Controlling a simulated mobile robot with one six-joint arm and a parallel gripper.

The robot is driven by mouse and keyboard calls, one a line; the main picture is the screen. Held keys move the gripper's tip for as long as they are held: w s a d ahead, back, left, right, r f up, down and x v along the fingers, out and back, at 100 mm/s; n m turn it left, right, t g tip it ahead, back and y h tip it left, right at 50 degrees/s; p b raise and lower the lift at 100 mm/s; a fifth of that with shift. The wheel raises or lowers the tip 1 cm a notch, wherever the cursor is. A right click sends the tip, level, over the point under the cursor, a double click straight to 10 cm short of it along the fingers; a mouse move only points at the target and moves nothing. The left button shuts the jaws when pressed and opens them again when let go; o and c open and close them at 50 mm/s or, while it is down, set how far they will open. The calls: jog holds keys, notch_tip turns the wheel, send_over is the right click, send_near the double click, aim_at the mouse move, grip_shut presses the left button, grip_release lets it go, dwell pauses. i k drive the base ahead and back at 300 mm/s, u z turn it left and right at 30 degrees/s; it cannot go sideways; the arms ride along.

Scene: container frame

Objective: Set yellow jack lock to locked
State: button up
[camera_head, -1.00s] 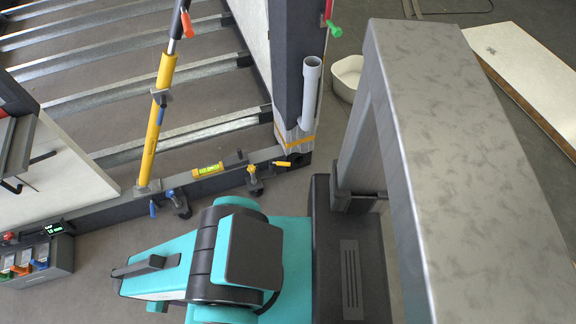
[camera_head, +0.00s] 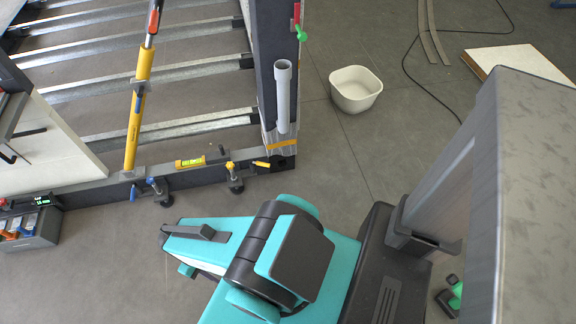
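The yellow jack (camera_head: 137,115) is a slanted pole with a yellow lower tube and a dark, red-marked upper part, cut off at the top edge. Its foot stands on the dark bottom rail of the frame. A small dark and blue fitting (camera_head: 140,88) sits on the yellow tube; whether it is the lock, and how it is set, I cannot tell. A blue lever (camera_head: 134,191) hangs at the jack's foot. My gripper is not recognisable in this view.
On the rail (camera_head: 200,175) are a yellow level (camera_head: 190,162), a blue-handled clamp (camera_head: 154,186) and a yellow-handled clamp (camera_head: 233,171). A grey pipe (camera_head: 283,95) stands at the post. A white bowl (camera_head: 356,89) lies on the floor.

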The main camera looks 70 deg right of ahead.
aim_at(251, 161)
jog(key=z, duration=0.35)
jog(key=k, duration=1.45)
jog(key=i, duration=1.1)
jog(key=z, duration=0.05)
